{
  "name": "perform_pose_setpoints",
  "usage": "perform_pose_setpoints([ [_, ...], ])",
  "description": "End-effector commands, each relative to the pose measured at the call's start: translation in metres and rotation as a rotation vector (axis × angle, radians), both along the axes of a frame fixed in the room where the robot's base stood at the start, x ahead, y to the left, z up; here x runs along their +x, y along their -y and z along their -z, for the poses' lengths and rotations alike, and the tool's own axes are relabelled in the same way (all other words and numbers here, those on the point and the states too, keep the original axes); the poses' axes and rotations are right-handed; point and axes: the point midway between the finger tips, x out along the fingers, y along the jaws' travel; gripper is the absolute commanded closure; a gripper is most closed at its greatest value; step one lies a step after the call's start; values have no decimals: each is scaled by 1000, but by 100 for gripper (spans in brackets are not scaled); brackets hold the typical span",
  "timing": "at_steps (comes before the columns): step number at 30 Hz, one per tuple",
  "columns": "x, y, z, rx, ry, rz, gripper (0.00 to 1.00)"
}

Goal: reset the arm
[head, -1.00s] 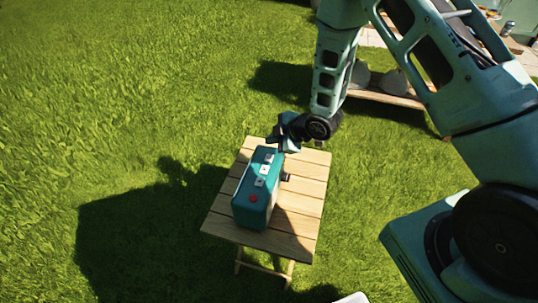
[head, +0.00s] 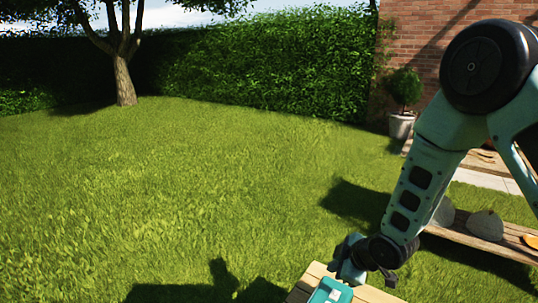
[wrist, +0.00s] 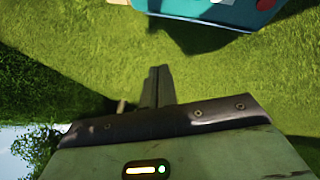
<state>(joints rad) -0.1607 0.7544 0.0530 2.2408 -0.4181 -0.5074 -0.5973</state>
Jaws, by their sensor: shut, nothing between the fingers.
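My arm reaches down from the right in the head view, bent at a large black joint. My gripper (head: 348,262) is at its lower end, above the far part of the small wooden table, close to the teal box (head: 331,292). In the wrist view the two dark fingers (wrist: 158,86) are together with nothing between them. The teal box shows at the top edge of the wrist view (wrist: 228,8), with a pale face and a red spot, apart from the fingers. Most of the box is cut off in both views.
The slatted wooden table (head: 372,295) is mostly below the head view. A low wooden bench (head: 490,238) with grey rounded stones stands at right. A potted bush (head: 402,105) stands by the brick wall, and a tree (head: 124,75) by the hedge. Open lawn lies left.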

Motion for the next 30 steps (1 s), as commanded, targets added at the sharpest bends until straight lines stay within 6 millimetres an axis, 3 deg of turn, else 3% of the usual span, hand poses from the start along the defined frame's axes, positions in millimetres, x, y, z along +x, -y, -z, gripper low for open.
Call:
perform_pose_setpoints([
  [1,-11,-12,-22,3,-36,31,100],
  [5,-53,-31,-64,0,-169,136,100],
  [9,-113,-46,-105,-16,-311,242,100],
  [15,-212,-50,-151,-68,-498,384,100],
  [19,-263,-45,-169,-110,-582,455,100],
  [24,-298,-38,-179,-145,-639,506,100],
  [30,-304,-37,-180,-151,-649,515,100],
])
